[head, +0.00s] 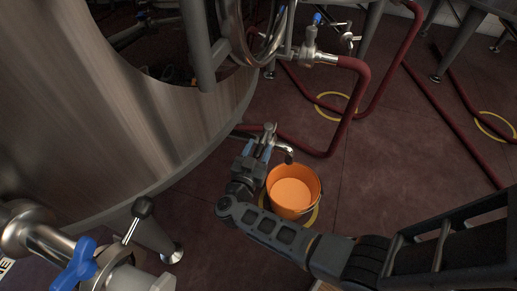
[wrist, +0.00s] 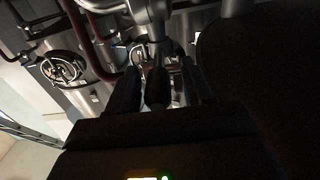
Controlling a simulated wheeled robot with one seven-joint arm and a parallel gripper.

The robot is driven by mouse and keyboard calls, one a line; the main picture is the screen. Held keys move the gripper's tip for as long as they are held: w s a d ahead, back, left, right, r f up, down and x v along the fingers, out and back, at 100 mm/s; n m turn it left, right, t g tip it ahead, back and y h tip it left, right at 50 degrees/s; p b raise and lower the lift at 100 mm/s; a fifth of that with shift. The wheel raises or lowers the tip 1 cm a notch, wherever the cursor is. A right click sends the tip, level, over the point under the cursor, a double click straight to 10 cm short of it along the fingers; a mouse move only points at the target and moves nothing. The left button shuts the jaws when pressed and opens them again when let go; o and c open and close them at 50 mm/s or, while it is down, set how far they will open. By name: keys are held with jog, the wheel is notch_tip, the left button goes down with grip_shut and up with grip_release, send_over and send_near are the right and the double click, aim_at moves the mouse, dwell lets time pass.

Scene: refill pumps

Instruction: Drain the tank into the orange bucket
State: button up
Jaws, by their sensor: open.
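The large steel tank (head: 150,110) fills the left of the head view. A metal outlet tap with a downturned spout (head: 288,154) juts from its lower side. The orange bucket (head: 318,180) stands upright on the floor with the spout at its far rim; I cannot tell whether the paler surface inside is liquid or the bottom. My gripper (head: 260,150) is at the tap, with blue parts showing beside it. In the wrist view my open fingers (wrist: 157,85) stand on either side of a dark part, in front of metal pipework. Contact is unclear.
A yellow ring (head: 317,215) lies around the bucket's base. Dark red hoses (head: 350,110) run over the floor behind it. A steel valve with a blue handle (head: 75,268) stands at the lower left. Open floor (head: 400,165) lies right of the bucket.

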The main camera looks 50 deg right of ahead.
jog(key=v, duration=0.7)
jog(key=shift+a, duration=0.25)
jog(key=shift+o, duration=0.3)
jog(key=shift+s, duration=0.1)
dwell(0.7)
